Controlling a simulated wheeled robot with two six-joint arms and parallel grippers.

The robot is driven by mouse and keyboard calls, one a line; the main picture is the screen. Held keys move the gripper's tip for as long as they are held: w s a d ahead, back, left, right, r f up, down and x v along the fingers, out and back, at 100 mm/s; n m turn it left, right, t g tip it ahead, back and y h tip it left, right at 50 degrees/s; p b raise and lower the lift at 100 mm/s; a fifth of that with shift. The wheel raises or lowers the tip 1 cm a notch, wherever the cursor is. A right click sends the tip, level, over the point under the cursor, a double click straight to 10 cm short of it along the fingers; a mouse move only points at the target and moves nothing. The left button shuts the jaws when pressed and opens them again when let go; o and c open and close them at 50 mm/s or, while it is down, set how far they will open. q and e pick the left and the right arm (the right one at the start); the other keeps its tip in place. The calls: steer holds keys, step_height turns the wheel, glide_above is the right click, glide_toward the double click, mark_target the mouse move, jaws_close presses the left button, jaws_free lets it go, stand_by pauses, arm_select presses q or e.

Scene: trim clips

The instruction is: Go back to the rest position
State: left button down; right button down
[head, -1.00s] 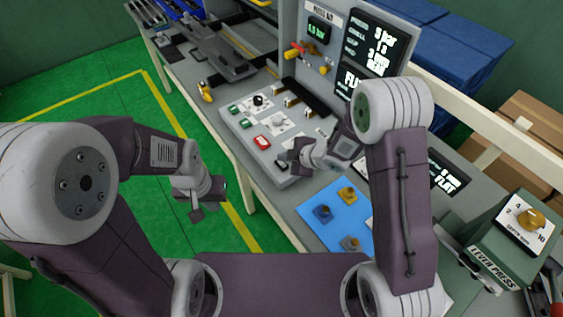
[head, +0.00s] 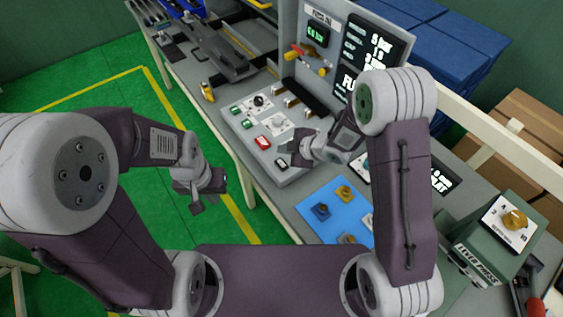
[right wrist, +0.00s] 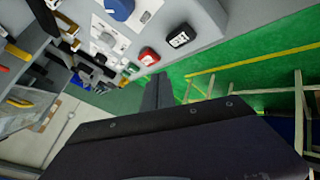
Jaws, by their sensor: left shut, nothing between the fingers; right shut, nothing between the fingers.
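My left gripper (head: 203,199) is shut and empty in the head view. It hangs over the green floor, left of the bench edge. My right gripper (head: 291,154) is shut and empty. It is above the right end of the grey control box (head: 285,178), close to its buttons; I cannot tell the exact gap.
A blue mat (head: 325,221) with several clips lies right of the box. The green lever press (head: 497,241) stands at the right. An upright panel with displays (head: 374,48) is behind. Open green floor (head: 95,92) lies left of the bench.

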stand_by(0.5)
steer(key=w+d+r+m+t+h+b, duration=0.3)
steer(key=d+r+m+b, duration=0.1)
steer(key=d+r, duration=0.35)
steer(key=s+d+f+m+h, duration=0.1)
steer(key=s+d+m+h, duration=0.1)
steer(key=s+d+m, duration=0.4)
steer(key=s+d+f+m+g, duration=0.1)
steer(key=s+m+g, duration=0.3)
steer(key=s, duration=0.4)
steer(key=s+d+f+m+g+h, duration=0.1)
steer(key=s+f+m+g, duration=0.3)
steer(key=s, duration=0.4)
steer(key=shift+d+f+m+h, duration=0.35)
steer(key=shift+d+m, duration=0.15)
steer(key=shift+d, duration=0.25)
steer(key=shift+s, duration=0.25)
steer(key=shift+w, duration=0.1)
